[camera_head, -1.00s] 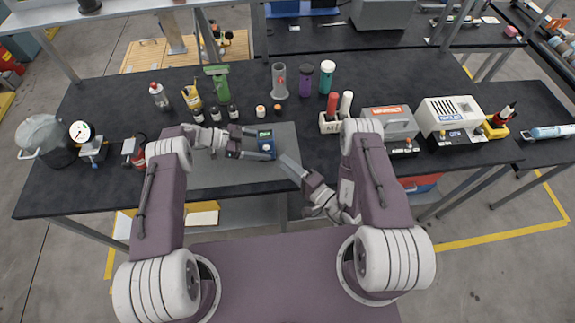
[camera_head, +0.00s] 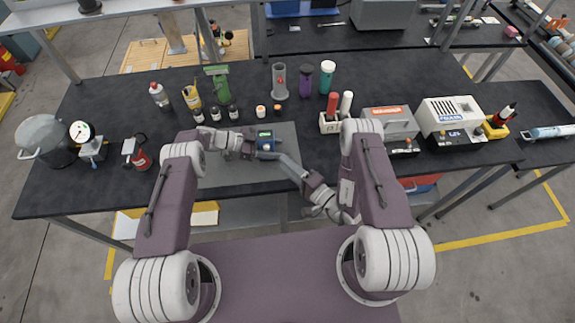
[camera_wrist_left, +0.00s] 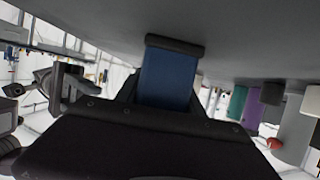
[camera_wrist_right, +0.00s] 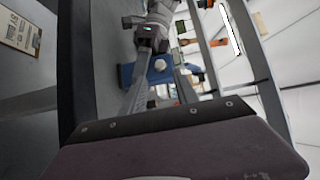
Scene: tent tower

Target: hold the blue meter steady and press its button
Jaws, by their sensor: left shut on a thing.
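The blue meter (camera_head: 265,136) stands on the grey mat (camera_head: 222,175), with a greenish display on its upper face. My left gripper (camera_head: 257,147) reaches it from the left and is shut on it. In the left wrist view the meter's blue body (camera_wrist_left: 168,78) sits between the dark fingers. The right wrist view shows the blue meter (camera_wrist_right: 184,77) with a pale round knob or button beyond the fingers. I cannot tell whether the right tip touches it.
Small dark bottles (camera_head: 215,113) and a white-capped jar (camera_head: 261,111) stand behind the meter. A rack with red and white handles (camera_head: 330,122) is to the right. A dial gauge (camera_head: 80,131) and a pot (camera_head: 45,141) are far left. The mat's front is clear.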

